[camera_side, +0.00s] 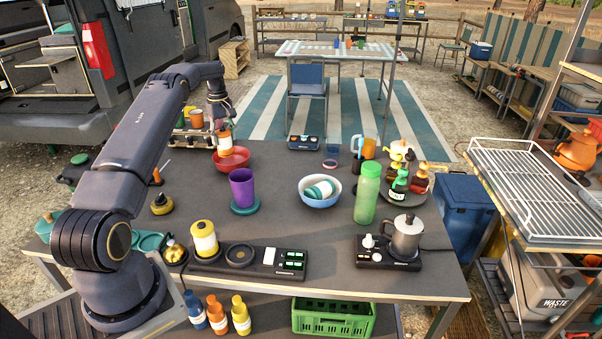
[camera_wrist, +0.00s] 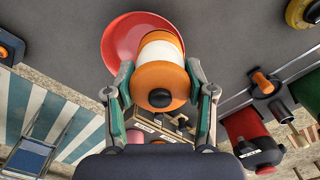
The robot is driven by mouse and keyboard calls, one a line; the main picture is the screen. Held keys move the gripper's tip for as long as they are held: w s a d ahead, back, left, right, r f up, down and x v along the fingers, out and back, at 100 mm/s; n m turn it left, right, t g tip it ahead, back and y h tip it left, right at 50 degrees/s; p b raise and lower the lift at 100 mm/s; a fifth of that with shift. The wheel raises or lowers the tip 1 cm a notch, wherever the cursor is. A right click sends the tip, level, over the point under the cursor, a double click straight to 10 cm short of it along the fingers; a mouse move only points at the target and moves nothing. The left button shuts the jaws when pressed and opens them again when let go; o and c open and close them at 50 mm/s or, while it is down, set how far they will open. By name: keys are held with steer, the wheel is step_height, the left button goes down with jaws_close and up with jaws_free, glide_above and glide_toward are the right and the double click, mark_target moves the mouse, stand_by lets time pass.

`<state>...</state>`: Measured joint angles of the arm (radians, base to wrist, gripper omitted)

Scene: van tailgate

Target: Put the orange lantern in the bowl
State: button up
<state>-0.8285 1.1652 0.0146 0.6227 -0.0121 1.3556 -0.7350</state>
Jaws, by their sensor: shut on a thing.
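The orange lantern (camera_side: 224,140), with a white band, is upright between the fingers of my gripper (camera_side: 221,112). The wrist view shows the lantern (camera_wrist: 160,77) from its orange, dark-knobbed end, with a finger pressed on each side by my gripper (camera_wrist: 160,84). The red bowl (camera_side: 231,161) is at the table's back left, directly under the lantern. In the wrist view the red bowl (camera_wrist: 117,45) shows behind the lantern. I cannot tell whether the lantern's base touches the bowl. A second bowl, blue and white (camera_side: 318,200), holds a teal and white item (camera_side: 320,189).
A purple cup (camera_side: 242,187) on a teal coaster stands in front of the red bowl. A yellow lantern (camera_side: 204,240) stands at the front left. A green bottle (camera_side: 367,195) and a metal pot (camera_side: 406,239) stand at the right. The table between the red bowl and the black device (camera_side: 304,142) is clear.

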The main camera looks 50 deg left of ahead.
mark_target(227, 147)
steer(key=shift+w+a+f, duration=0.3)
steer(key=shift+w+f, duration=0.1)
steer(key=shift+f, duration=1.7)
steer(key=shift+f, duration=0.1)
steer(key=shift+f, duration=0.45)
steer(key=o, duration=1.2)
steer(key=shift+o, duration=0.2)
steer(key=shift+r, duration=0.1)
